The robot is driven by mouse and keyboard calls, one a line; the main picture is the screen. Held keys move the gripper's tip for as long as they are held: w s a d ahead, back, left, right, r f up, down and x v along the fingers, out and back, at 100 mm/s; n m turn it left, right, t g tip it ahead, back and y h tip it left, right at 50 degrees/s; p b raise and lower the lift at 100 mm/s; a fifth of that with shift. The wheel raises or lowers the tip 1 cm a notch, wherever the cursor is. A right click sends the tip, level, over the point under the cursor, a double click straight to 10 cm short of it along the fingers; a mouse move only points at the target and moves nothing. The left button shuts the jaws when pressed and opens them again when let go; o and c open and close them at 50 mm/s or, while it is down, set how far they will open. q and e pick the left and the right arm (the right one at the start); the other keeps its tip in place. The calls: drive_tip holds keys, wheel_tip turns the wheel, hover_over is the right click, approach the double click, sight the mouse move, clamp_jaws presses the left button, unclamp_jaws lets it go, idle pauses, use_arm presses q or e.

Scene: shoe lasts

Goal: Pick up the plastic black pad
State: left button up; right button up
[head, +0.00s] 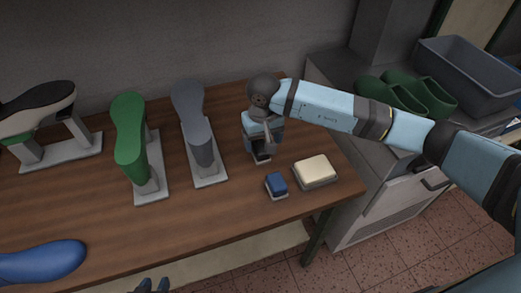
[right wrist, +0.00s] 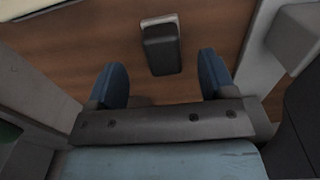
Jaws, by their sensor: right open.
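The black pad (right wrist: 162,50) lies on the wooden table and shows a light edge at one end. In the right wrist view it is just beyond the gap between my two blue fingertips.
A grey last (head: 197,135) and a green last (head: 130,140) stand on the left. A blue last (head: 40,262) lies front left. Green clogs (head: 390,97) are on the side cabinet.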

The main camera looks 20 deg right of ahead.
sight(260, 146)
drive_tip(key=f, duration=0.3)
drive_tip(key=w+f, duration=0.1)
drive_tip(key=f, duration=0.1)
drive_tip(key=shift+a+f+p, duration=0.15)
drive_tip(key=shift+f+p, duration=0.15)
drive_tip(key=shift+f, duration=0.05)
drive_tip(key=c, duration=1)
